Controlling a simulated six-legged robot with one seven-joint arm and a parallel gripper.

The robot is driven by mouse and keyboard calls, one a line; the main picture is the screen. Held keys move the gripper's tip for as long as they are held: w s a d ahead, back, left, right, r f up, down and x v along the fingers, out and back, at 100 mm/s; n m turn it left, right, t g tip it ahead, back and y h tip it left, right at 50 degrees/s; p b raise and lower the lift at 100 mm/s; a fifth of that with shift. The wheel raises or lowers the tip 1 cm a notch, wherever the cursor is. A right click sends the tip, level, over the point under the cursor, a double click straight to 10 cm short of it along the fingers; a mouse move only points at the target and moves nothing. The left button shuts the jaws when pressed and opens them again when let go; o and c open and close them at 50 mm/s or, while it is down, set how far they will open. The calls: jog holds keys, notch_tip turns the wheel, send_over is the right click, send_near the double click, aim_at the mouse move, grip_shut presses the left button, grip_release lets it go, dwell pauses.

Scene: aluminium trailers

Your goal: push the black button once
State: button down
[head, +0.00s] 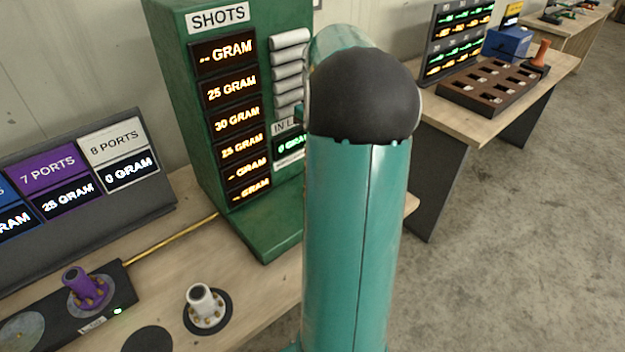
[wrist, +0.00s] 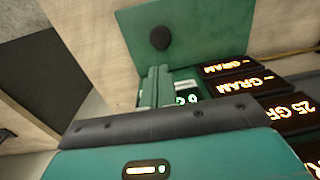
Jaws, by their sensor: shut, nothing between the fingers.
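The black button (wrist: 160,38) is a round dark knob on the flat green base plate of the green shots machine (wrist: 195,28). It shows in the wrist view, top centre. My gripper (wrist: 158,69) is shut and empty; its two teal fingers lie side by side. In the picture the tips are just below the button, with a visible gap. I cannot tell their height above the plate. In the head view the shots machine (head: 168,60) stands on the table, and my teal arm hides the button and my gripper.
The machine's upright front has several lit gram displays (head: 227,87) close beside my gripper. The wooden table (head: 175,262) holds a white port (head: 200,300), a purple port (head: 77,282) and a ports sign (head: 85,175). Another table (head: 462,118) with a brown tray stands at the right.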

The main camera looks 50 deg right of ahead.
jog(key=shift+s, duration=0.1)
jog(key=f, duration=1.4)
jog(key=shift+a, duration=0.25)
jog(key=shift+f, duration=0.95)
jog(key=shift+r, duration=0.1)
jog(key=shift+w+r, duration=0.2)
notch_tip(320, 180, up, 14)
jog(key=shift+d+f, duration=0.15)
jog(key=shift+d, duration=0.1)
